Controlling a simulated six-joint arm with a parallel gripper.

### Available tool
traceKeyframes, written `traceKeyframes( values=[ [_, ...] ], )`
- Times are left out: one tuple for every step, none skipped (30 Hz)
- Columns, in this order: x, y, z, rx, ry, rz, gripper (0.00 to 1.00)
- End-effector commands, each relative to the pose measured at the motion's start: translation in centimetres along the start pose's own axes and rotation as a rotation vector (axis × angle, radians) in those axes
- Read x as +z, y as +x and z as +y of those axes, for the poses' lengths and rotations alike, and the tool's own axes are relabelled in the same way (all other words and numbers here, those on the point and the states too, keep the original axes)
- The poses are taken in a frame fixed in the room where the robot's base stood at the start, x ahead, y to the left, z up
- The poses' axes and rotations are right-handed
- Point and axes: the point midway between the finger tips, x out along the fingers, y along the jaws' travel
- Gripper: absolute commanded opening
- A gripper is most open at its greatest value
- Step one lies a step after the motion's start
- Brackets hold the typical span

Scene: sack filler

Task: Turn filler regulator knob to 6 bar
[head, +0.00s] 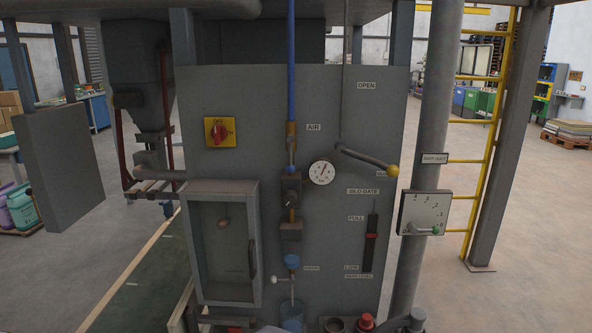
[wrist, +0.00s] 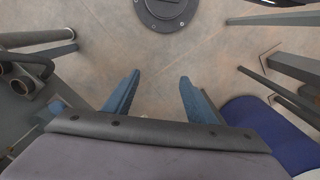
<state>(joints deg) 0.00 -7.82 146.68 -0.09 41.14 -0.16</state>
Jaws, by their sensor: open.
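A grey panel (head: 250,155) carries an air line under the label AIR. A blue pipe (head: 291,60) runs down to a dark regulator-like unit (head: 291,188); whether this is the filler regulator knob I cannot tell. A round white pressure gauge (head: 321,172) sits right of it; its reading is too small to make out. A blue round knob (head: 291,261) is lower on the same line. My gripper (wrist: 160,80) shows in the wrist view, its two blue fingers apart with nothing between them, over bare floor. It is not visible in the head view.
A red switch on a yellow plate (head: 219,132), a lever with a yellow ball end (head: 392,171), a windowed box (head: 224,243) and a dial box (head: 424,212) surround the air line. A round dark floor plate (wrist: 166,12) lies ahead in the wrist view.

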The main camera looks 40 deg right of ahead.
Motion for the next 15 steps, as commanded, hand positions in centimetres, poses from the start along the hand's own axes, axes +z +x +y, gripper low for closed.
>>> traceKeyframes(
  values=[
    [0.0,0.0,0.0,0.000,0.000,0.000,0.51],
    [0.0,0.0,0.0,0.000,0.000,0.000,0.51],
    [0.0,0.0,0.0,0.000,0.000,0.000,0.51],
    [0.0,0.0,0.0,0.000,0.000,0.000,0.51],
    [0.0,0.0,0.0,0.000,0.000,0.000,0.51],
    [0.0,0.0,0.0,0.000,0.000,0.000,0.51],
    [0.0,0.0,0.0,0.000,0.000,0.000,0.51],
    [0.0,0.0,0.0,0.000,0.000,0.000,0.51],
    [0.0,0.0,0.0,0.000,0.000,0.000,0.51],
    [0.0,0.0,0.1,0.000,0.002,0.000,0.51],
    [0.0,-0.1,0.1,0.000,0.006,0.000,0.51],
    [0.0,-0.1,0.3,0.000,0.014,0.000,0.51],
    [0.0,-0.2,0.5,0.000,0.023,0.000,0.51],
    [0.0,-0.3,0.8,0.000,0.035,0.000,0.51],
    [0.1,-0.4,1.2,0.000,0.056,-0.005,0.51]
  ],
)
